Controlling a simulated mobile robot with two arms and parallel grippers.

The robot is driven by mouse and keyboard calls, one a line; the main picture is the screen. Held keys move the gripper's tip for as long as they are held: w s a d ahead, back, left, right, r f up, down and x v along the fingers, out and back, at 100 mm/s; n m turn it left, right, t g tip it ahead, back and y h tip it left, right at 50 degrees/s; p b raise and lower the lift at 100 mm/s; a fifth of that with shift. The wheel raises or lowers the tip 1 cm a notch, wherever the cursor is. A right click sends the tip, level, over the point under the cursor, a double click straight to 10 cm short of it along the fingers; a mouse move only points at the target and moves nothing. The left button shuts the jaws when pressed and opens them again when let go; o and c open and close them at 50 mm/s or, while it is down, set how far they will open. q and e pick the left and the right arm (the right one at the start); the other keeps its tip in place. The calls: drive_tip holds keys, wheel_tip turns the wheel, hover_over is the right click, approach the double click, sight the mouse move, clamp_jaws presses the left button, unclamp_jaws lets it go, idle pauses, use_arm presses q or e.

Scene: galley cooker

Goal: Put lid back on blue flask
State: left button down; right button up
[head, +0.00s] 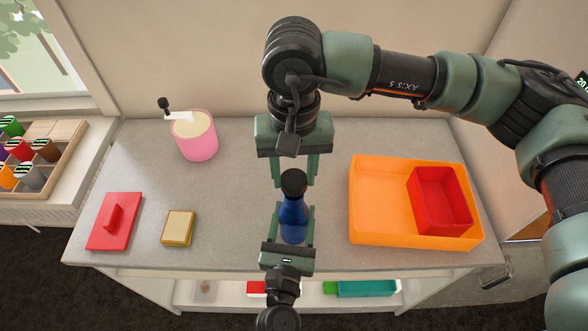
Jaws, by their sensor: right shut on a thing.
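The blue flask (293,214) stands upright near the counter's front edge, in the middle of the head view. A black lid (294,182) is at its top; from this angle I cannot tell whether it is seated or just above the neck. My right gripper (294,178) reaches in from behind, shut on the lid, with a finger on each side. My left gripper (292,212) comes from the front, with its fingers on either side of the flask's body. I cannot tell whether they touch it. The flask's base is partly hidden by the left gripper.
An orange tray (376,210) with a red box (441,198) stands at the right. A pink canister (197,141) stands back left. A red lidlike piece (118,228) and a yellow-edged block (179,228) lie front left. The grey counter (235,185) is clear left of the flask.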

drive_tip(key=shift+f, duration=0.85)
drive_tip(key=shift+f, duration=0.6)
